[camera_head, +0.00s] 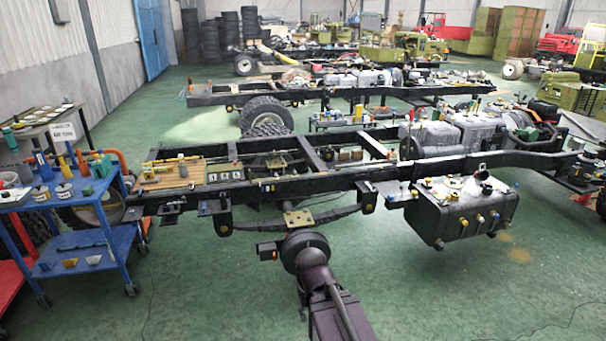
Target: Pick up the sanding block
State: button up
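I cannot make out for sure which small item is the sanding block. Small tools and blocks lie on a wooden board (207,177) at the left end of the near chassis frame (330,178). More small items stand on the blue trolley (118,187) at the left, among them a green block (84,169). Small pieces also lie on the black tank (425,221) at the right. My dark arm rises from the bottom centre toward the near frame's leaf spring. My gripper's fingers cannot be told apart from the dark parts there.
A wheel (264,116) stands behind the near frame. A second chassis frame (215,99) lies farther back. A grey bench (44,117) stands at the left wall. The green floor (205,290) is open between the trolley and my arm, and at the front right.

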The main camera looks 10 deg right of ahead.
aim_at(88, 191)
jog(key=k, duration=0.65)
jog(key=u, duration=0.5)
jog(key=i, duration=0.8)
jog(key=u, duration=1)
jog(key=i, duration=2.85)
jog(key=z, duration=0.45)
